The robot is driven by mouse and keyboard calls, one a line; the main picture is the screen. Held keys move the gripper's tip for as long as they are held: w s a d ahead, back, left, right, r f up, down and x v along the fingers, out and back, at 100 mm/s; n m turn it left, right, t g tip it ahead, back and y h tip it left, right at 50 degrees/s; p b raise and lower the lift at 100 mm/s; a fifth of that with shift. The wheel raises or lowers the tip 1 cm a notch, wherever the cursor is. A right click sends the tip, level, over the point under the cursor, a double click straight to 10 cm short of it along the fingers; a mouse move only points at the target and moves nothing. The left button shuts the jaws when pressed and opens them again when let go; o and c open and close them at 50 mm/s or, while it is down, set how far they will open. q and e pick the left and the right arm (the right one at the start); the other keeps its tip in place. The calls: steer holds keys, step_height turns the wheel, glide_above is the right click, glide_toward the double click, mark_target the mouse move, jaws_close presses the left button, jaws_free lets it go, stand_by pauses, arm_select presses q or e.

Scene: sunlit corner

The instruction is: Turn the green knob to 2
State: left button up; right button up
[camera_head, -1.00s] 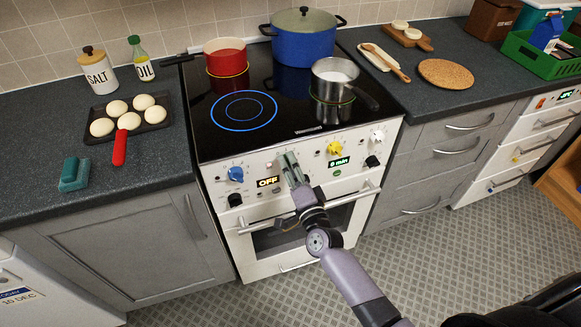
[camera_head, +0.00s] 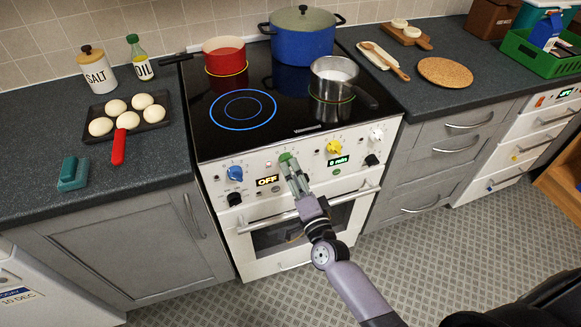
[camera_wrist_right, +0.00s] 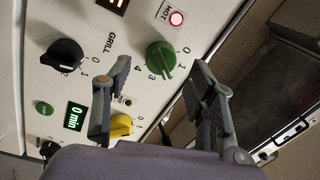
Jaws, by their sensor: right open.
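The green knob (camera_head: 285,157) is on the white front panel of the stove, partly hidden by my right gripper in the head view. In the wrist view the green knob (camera_wrist_right: 160,57) shows whole, with a ridge slanting across its face. The digits 0, 3 and 4 are printed around it. I cannot tell which digit it points at. My right gripper (camera_head: 296,174) is open and empty. In the wrist view its two fingers (camera_wrist_right: 160,68) appear on either side of the knob, just short of it; contact is not visible. My left gripper is not in view.
A blue knob (camera_head: 235,173), a yellow knob (camera_head: 334,146) and a white knob (camera_head: 376,136) share the panel. A black GRILL knob (camera_wrist_right: 63,55) shows in the wrist view. The oven door handle (camera_head: 262,226) runs below. A saucepan (camera_head: 333,80) stands on the hob.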

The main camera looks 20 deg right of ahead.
steer(key=s, duration=0.8)
steer(key=shift+s+d+f, duration=0.25)
steer(key=shift+s+f, duration=0.05)
steer(key=shift+s, duration=0.1)
steer(key=s+f+n+g, duration=0.3)
steer(key=s+f, duration=0.1)
steer(key=f, duration=0.6)
steer(key=s+f+n+g+y, duration=0.1)
steer(key=s+f+n+g, duration=0.25)
steer(key=f, duration=0.65)
steer(key=s+f+n+g, duration=0.2)
steer(key=s+f+n, duration=0.15)
steer(key=f, duration=0.75)
steer(key=s+d+f+n+g, duration=0.2)
steer(key=s+f, duration=0.3)
steer(key=s, duration=0.4)
steer(key=s+d+f+n+g+h, duration=0.1)
steer(key=s+f+g, duration=0.3)
steer(key=s, duration=0.5)
steer(key=s+d+f+n+g+h, duration=0.1)
steer(key=s+d+f+n+g, duration=0.1)
steer(key=s+f, duration=0.5)
steer(key=s+n+g, duration=0.1)
steer(key=s, duration=0.2)
steer(key=shift+d+f+n, duration=0.15)
steer(key=shift+d+n, duration=0.2)
steer(key=shift+n, duration=0.05)
